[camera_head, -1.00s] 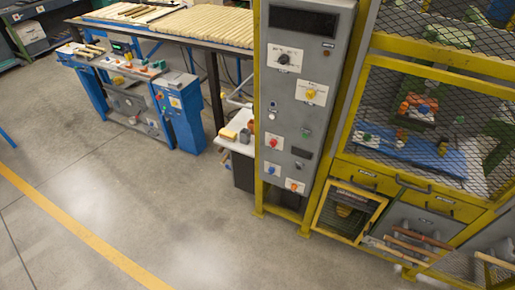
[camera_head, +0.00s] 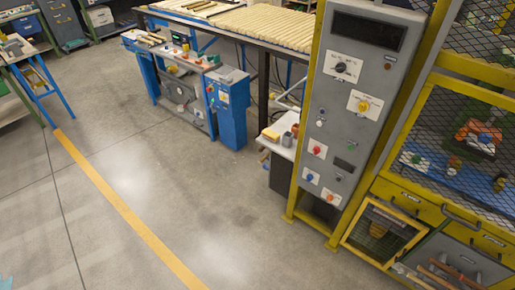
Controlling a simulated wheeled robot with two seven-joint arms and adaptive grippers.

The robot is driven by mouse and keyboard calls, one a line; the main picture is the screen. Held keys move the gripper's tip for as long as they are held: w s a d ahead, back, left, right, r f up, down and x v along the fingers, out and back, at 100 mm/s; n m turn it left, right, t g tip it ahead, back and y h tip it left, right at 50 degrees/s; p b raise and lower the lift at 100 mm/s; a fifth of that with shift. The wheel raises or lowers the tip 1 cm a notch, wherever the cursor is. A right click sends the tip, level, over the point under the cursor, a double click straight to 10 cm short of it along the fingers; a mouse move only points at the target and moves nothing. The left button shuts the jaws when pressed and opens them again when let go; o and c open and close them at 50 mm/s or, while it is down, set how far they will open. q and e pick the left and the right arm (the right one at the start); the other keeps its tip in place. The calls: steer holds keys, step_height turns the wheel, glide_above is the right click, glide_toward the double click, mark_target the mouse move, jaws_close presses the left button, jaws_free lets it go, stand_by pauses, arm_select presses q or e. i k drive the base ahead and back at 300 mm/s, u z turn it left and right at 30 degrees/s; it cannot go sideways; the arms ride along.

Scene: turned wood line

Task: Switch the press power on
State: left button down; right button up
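The grey press control panel (camera_head: 345,110) stands upright in a yellow frame at right of centre. It has a dark display at the top. Below are a black rotary knob (camera_head: 341,68) on a white plate and a yellow knob (camera_head: 363,106) on a white plate. Lower down are a red button (camera_head: 316,150), a blue button (camera_head: 309,178) and an orange knob (camera_head: 330,197). The labels are too small to read, so I cannot tell which is the power switch.
A yellow mesh press cage (camera_head: 460,165) adjoins the panel on the right. A blue machine (camera_head: 228,105) and a bench with wooden rods (camera_head: 270,25) stand behind left. A small white table (camera_head: 284,140) stands beside the panel. The floor at left is clear, with a yellow line (camera_head: 120,205).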

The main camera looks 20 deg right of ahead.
mark_target(317, 150)
steer(key=u, duration=0.3)
steer(key=i, duration=1.25)
steer(key=z, duration=0.7)
